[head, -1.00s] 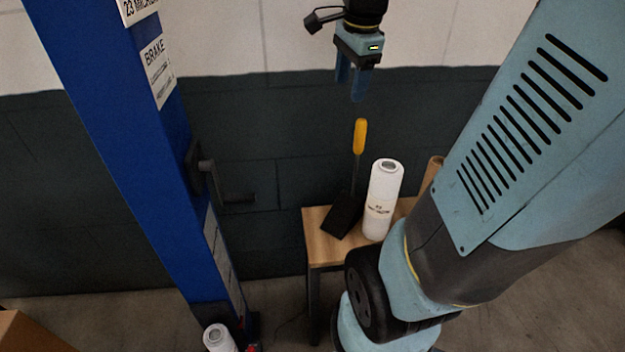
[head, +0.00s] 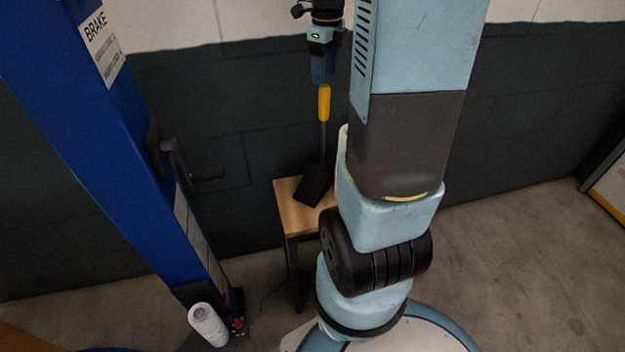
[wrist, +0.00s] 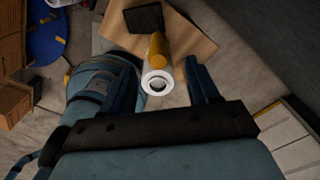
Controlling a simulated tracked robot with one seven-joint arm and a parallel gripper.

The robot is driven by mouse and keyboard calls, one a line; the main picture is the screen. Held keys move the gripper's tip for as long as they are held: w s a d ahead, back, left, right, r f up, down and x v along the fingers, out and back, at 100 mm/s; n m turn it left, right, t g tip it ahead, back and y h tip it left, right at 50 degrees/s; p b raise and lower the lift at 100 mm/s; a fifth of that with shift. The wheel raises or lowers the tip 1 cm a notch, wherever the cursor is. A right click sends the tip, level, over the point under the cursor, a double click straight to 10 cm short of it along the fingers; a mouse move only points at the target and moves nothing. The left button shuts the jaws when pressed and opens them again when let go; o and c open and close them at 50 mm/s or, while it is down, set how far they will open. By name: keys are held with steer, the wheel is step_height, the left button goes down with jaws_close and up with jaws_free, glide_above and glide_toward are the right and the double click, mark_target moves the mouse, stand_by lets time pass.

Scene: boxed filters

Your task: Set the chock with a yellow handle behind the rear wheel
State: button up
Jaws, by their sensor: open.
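The chock is a black wedge (head: 314,183) with a thin upright stem and a yellow handle (head: 323,102). It stands on a small wooden-topped table (head: 288,208). In the wrist view the yellow handle (wrist: 157,46) points up towards my gripper, with the black wedge (wrist: 143,18) beyond it. My gripper (head: 322,80) is just above the handle top in the head view. In the wrist view its open fingers (wrist: 165,68) stand either side of the handle's line, with nothing held. I cannot make out a rear wheel.
A blue post (head: 110,130) with a crank rises at left. Another white cylinder (head: 207,325) is near its foot. Cardboard boxes (wrist: 14,105) lie left.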

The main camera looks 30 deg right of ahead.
mark_target(324, 98)
steer(key=shift+w+a+f, duration=0.1)
steer(key=shift+f, duration=4.2)
jaws_close()
